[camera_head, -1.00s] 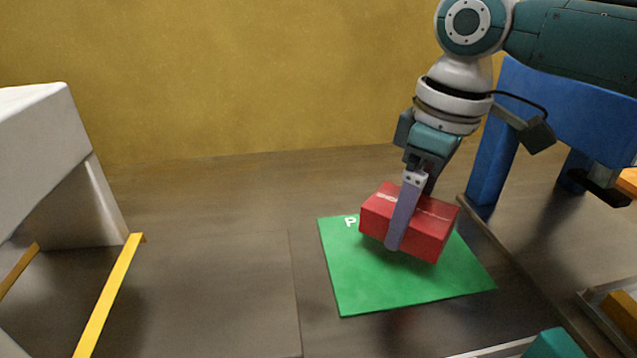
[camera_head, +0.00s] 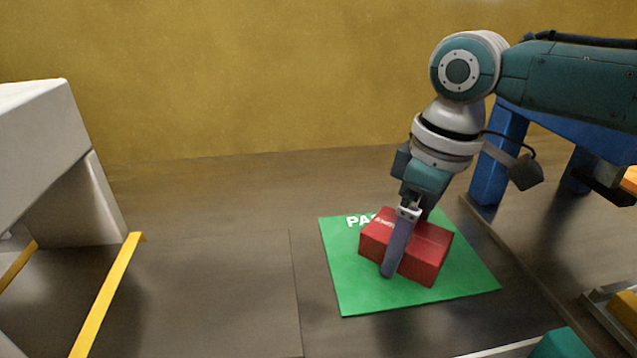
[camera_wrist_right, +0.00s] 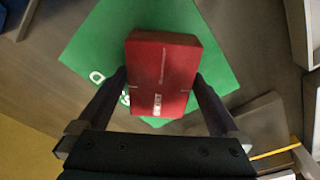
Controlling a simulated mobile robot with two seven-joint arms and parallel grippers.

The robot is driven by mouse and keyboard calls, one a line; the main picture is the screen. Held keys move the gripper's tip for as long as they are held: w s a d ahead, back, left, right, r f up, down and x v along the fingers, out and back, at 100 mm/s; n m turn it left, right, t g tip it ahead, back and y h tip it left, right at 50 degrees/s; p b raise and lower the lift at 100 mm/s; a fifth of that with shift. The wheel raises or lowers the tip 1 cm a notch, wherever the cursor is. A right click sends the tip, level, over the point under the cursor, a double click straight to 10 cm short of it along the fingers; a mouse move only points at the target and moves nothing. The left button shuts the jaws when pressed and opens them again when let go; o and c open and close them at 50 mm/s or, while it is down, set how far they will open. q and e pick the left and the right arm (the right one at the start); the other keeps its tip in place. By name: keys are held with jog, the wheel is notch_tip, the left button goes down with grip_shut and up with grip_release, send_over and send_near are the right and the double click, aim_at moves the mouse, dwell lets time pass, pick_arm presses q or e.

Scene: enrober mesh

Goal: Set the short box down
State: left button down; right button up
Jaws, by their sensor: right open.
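The short red box (camera_head: 428,254) sits on the green mat (camera_head: 365,296) in the head view, lying flat as far as I can tell. My right gripper (camera_head: 388,272) is around the box from above, one finger in front of its near side; the far finger is mostly hidden. In the right wrist view the box (camera_wrist_right: 163,75) lies between the two fingers of my right gripper (camera_wrist_right: 160,88), with small gaps showing beside it. The jaws are open. The mat (camera_wrist_right: 100,45) shows beneath it. My left gripper is not in view.
A white table-like block (camera_head: 40,130) stands at the left, with yellow strips (camera_head: 108,295) on the floor. A blue stand (camera_head: 493,165) is behind my right arm. A metal tray (camera_head: 612,310) is at lower right. The floor left of the mat is clear.

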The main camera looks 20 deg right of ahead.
aim_at(418, 237)
notch_tip(418, 237, up, 12)
jog(key=s+p, duration=0.1)
jog(key=p, duration=0.1)
jog(key=shift+d+r, duration=0.15)
jog(key=shift+d, duration=0.25)
jog(key=shift+a, duration=0.1)
dwell(1.2)
